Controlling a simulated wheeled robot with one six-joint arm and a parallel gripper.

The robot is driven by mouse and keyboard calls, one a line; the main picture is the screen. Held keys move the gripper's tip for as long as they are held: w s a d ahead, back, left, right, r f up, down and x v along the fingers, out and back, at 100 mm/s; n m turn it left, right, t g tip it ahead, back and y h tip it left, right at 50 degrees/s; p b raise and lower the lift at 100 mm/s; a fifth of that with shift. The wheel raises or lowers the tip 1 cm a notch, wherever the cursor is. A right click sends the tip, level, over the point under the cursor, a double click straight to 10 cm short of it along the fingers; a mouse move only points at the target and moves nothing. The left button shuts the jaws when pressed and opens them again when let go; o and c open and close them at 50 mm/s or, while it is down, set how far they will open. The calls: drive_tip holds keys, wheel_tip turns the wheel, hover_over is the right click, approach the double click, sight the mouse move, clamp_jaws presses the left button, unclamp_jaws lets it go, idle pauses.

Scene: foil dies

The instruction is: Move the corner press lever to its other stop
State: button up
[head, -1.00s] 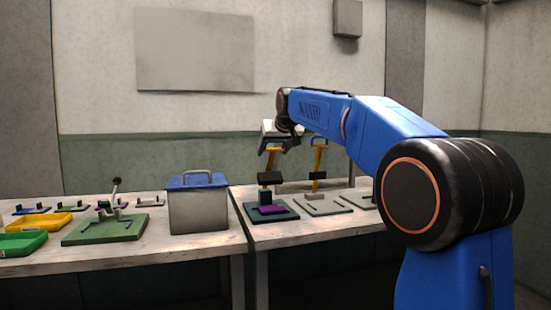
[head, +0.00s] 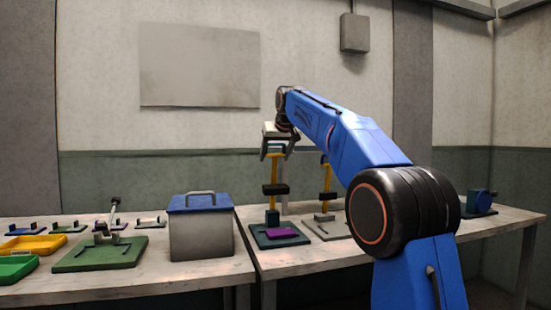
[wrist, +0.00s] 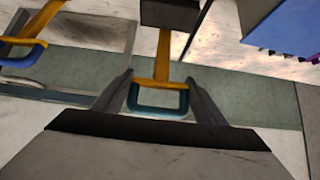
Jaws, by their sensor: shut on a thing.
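A press with a dark green base (head: 262,241) stands at the left end of the right-hand table, with a purple piece (head: 282,232) on it. Its yellow lever (head: 273,170) stands close to upright and carries a black block (head: 276,190). The lever also shows in the wrist view (wrist: 163,58), ending in a teal-edged loop handle (wrist: 160,111). My gripper (head: 274,150) is at the top of this lever. In the wrist view my gripper's fingers (wrist: 158,88) are on either side of the handle, shut on it. The lever's pivot is not clear.
A second press with a yellow lever (head: 326,174) stands close on the right. A grey box with a blue lid (head: 200,203) stands to the left. A green-based press (head: 75,262) and yellow (head: 35,245) and green (head: 14,268) trays lie farther left. A blue device (head: 480,201) is at right.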

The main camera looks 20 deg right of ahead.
drive_tip(key=shift+w+d+f, duration=0.1)
drive_tip(key=shift+w, duration=0.25)
drive_tip(key=o, duration=1.2)
drive_tip(key=shift+c, duration=0.2)
drive_tip(key=shift+o, duration=0.2)
drive_tip(key=shift+w+d+f, duration=0.1)
drive_tip(key=shift+w, duration=0.05)
drive_tip(key=shift+r, duration=0.2)
drive_tip(key=shift+s+r, duration=0.15)
drive_tip(key=shift+s, duration=0.1)
drive_tip(key=v, duration=1.6)
drive_tip(key=shift+s+r, duration=0.3)
